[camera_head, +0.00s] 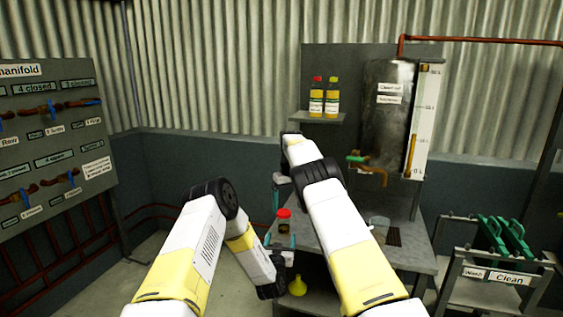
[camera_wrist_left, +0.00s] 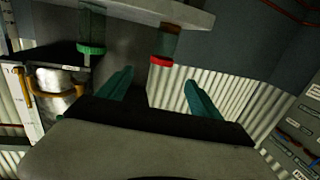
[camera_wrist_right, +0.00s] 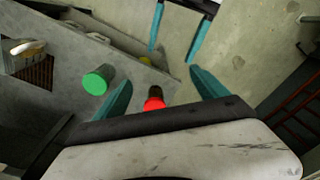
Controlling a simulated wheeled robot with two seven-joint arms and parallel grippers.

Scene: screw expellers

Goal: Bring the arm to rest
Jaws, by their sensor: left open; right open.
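My left gripper (camera_head: 280,242) is open and empty at the near edge of the bench. Its two teal fingers also show in the left wrist view (camera_wrist_left: 160,92). My right gripper (camera_head: 278,192) is open above the bench, its palm partly hidden by its own arm. In the right wrist view its fingers (camera_wrist_right: 162,90) are apart with nothing clamped between them. A red-capped jar with dark contents (camera_head: 284,219) stands upright near the bench edge, below the right gripper and just beyond the left fingers.
A green-lidded jar (camera_wrist_right: 97,80) stands near the red-capped one, hidden in the head view. A clear beaker (camera_head: 379,224) and dark grate (camera_head: 394,237) are farther right on the bench (camera_head: 415,255). The valve panel (camera_head: 60,130) stands left; the rack marked Clean (camera_head: 490,270) stands right.

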